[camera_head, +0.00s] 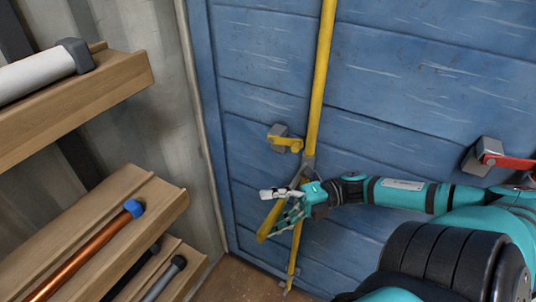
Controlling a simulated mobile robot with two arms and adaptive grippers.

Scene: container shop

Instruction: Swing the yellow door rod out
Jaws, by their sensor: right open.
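The yellow door rod (319,70) runs nearly upright down the blue door (400,75) to a foot near the floor. A yellow lever handle (266,229) joins it low down and angles down to the left. My right gripper (276,208) reaches in from the right at the lever, across the rod. Its jaws are open, with the lever between or just behind the fingers; I cannot tell if they touch it. A grey bracket with a small yellow latch (287,142) sits on the door just above. My left gripper is out of view.
At the left, wooden shelves (135,208) hold a grey-capped white tube (38,74), a blue-capped copper tube (88,252) and darker tubes. A red latch (506,161) is on the door at right. Brown floor (238,280) shows below.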

